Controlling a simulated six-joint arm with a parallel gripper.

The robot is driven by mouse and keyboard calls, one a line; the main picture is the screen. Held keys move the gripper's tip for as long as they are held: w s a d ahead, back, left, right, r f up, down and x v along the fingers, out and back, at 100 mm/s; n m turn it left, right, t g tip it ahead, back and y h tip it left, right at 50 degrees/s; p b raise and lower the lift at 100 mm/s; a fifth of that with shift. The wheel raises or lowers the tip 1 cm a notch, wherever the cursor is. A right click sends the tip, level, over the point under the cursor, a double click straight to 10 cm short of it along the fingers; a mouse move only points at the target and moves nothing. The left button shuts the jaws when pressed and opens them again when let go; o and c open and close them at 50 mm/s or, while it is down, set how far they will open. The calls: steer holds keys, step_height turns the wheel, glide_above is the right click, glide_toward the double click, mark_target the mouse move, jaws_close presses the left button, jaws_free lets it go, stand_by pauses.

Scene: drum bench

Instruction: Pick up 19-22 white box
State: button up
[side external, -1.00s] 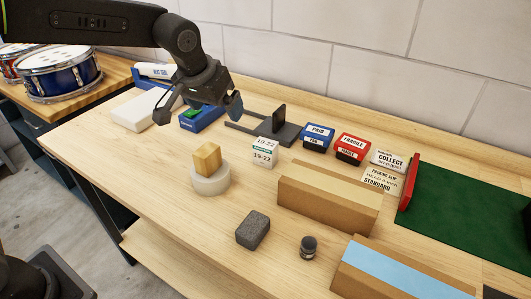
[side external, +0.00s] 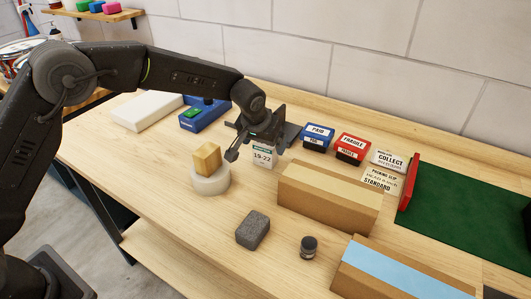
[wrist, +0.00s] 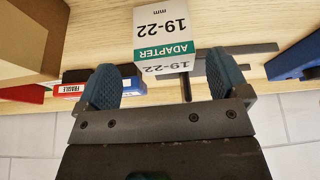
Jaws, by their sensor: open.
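The 19-22 white box (side external: 263,155) stands upright on the wooden bench in the side external view, with a green band and dark print. Its upper part is partly hidden by my gripper. In the wrist view the white box (wrist: 163,38) shows its "19-22 mm ADAPTER" face, just beyond the fingertips and roughly centred between them. My gripper (side external: 254,148) is at the box, with one finger at its left side. In the wrist view my gripper (wrist: 164,80) is open, its two blue-grey padded fingers apart with nothing held.
A cardboard box (side external: 328,198) lies to the right. Blue (side external: 318,137) and red (side external: 352,147) stamp boxes are behind right. A dark grey block (side external: 253,230) and a small jar (side external: 308,247) are in front.

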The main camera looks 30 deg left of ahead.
mark_target(266, 151)
steer(key=shift+a+x, duration=0.15)
steer(key=shift+x, duration=1.25)
steer(key=shift+a+x, duration=0.1)
steer(key=shift+x, duration=1.25)
steer(key=shift+c, duration=0.2)
steer(key=shift+r, duration=0.1)
steer(key=c, duration=1)
